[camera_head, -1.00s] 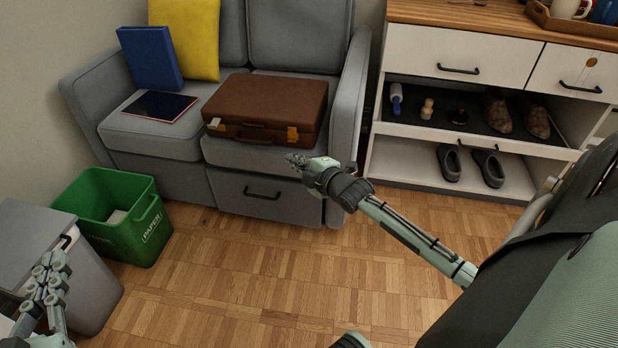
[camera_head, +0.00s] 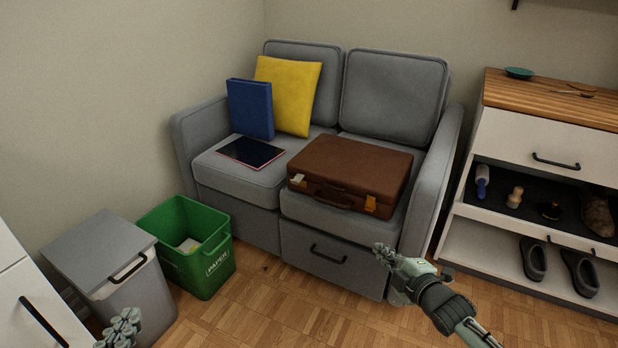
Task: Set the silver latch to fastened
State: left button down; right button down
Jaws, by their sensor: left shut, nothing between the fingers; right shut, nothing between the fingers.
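A brown suitcase (camera_head: 350,172) lies flat on the right seat of the grey sofa. Its front has a dark handle, a silver latch (camera_head: 298,180) at the left and an orange-gold latch (camera_head: 370,203) at the right. The silver latch is small here, and I cannot tell whether it is fastened. My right gripper (camera_head: 380,250) is shut and empty in front of the sofa's drawer, lower in the picture than the gold latch and apart from the case. My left gripper (camera_head: 128,318) is shut and empty at the bottom left, far from the case.
The grey sofa (camera_head: 237,177) also holds a blue binder (camera_head: 250,108), a yellow cushion (camera_head: 290,95) and a dark tablet (camera_head: 251,152). A green paper bin (camera_head: 205,265) and a grey bin (camera_head: 100,250) stand at left. A shoe cabinet (camera_head: 480,225) stands right. Some floor is clear in front.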

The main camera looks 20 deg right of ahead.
aim_at(296, 180)
jog(key=k+l, duration=0.1)
jog(key=l, duration=0.25)
jog(key=k+l, duration=0.1)
jog(key=l, duration=0.25)
jog(key=k+l, duration=0.15)
jog(key=l, duration=0.15)
jog(key=k+l, duration=0.1)
jog(key=l, duration=0.25)
